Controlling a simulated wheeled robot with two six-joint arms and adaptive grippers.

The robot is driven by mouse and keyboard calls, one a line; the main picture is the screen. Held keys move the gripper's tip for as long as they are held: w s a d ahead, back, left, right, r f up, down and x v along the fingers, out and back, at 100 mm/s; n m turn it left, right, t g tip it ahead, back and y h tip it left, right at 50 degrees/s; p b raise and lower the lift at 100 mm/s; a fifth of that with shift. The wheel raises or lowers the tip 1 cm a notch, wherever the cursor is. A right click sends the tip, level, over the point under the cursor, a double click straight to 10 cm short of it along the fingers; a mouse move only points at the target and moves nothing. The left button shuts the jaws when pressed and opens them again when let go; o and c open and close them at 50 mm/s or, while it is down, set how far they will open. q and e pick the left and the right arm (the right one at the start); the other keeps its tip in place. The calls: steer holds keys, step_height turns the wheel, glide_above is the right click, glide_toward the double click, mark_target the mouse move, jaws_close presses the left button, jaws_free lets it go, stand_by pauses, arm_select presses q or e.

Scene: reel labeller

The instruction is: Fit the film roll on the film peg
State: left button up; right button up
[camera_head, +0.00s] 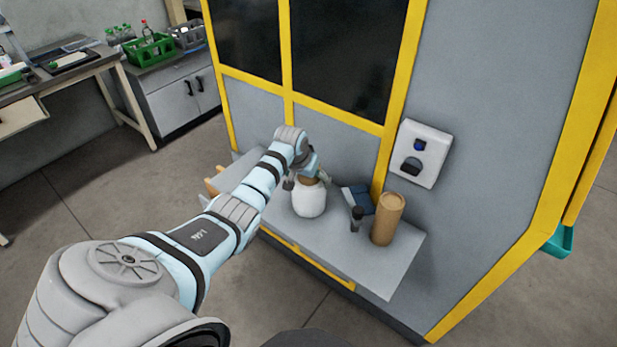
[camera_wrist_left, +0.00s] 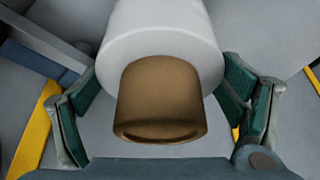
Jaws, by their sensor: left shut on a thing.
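The film roll (camera_head: 309,201) is white with a brown core sticking out of its top. It stands upright at the grey shelf in the head view; I cannot tell whether it touches the shelf. My left gripper (camera_head: 304,181) is at the top of the roll, shut on it. In the left wrist view, the brown core (camera_wrist_left: 160,105) points toward the camera, with green finger pads on both sides and the white film (camera_wrist_left: 163,35) beyond. I cannot make out the film peg for certain. My right gripper is not in view.
On the shelf (camera_head: 375,268), right of the roll, stand a small black cylinder (camera_head: 356,219), a dark blue box (camera_head: 358,199) and a tall brown tube (camera_head: 387,219). The yellow-framed grey machine rises behind. A white wall unit (camera_head: 421,153) is above. The shelf's front right is bare.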

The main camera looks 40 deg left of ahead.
arm_select(q)
steer(key=o, duration=1.7)
steer(key=shift+r, duration=0.1)
steer(key=shift+s, duration=0.1)
steer(key=v, duration=1.2)
steer(key=shift+d, duration=0.1)
